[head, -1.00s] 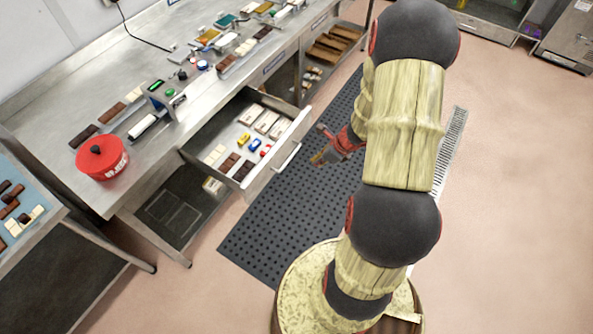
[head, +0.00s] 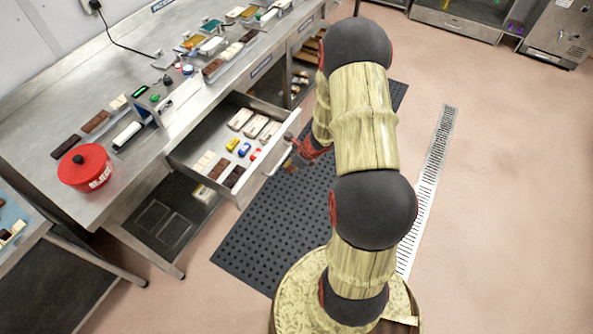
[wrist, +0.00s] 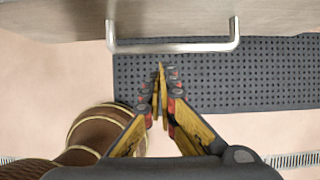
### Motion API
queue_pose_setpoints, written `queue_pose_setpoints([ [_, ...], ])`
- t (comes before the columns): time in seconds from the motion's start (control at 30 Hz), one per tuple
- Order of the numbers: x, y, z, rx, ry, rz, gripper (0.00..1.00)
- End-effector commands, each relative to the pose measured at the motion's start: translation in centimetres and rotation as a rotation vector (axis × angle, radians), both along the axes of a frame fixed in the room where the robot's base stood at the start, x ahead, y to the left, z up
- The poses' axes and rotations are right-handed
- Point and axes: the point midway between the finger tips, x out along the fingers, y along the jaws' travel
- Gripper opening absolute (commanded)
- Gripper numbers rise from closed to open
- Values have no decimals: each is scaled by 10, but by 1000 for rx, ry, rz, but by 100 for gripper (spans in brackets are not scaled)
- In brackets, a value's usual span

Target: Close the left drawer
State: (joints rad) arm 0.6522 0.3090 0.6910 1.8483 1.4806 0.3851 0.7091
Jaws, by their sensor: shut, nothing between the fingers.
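The left drawer (head: 190,160) is pulled out from under the steel bench in the head view. It holds wrapped bars, chocolate pieces and small yellow, blue and red items. Its bar handle (head: 281,157) runs along the front face, and the handle (wrist: 172,47) also spans the top of the wrist view. My gripper (head: 293,166) is beside the drawer front, close to the handle. In the wrist view my gripper (wrist: 161,68) is shut and empty, with its fingertips just short of the handle. I cannot tell whether they touch it.
A red reject bucket (head: 85,168) stands on the bench's near left corner. Trays and chocolate bars lie along the bench top (head: 50,115). A dark perforated mat (head: 260,235) covers the floor before the drawer, with open floor and a drain grate (head: 432,170) to the right.

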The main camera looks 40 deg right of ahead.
Motion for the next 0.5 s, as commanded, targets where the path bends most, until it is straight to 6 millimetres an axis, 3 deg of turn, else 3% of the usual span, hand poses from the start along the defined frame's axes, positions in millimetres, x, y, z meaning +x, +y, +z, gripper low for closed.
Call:
queue_pose_setpoints([
  [0.5,6,2,1,0,0,0,0],
])
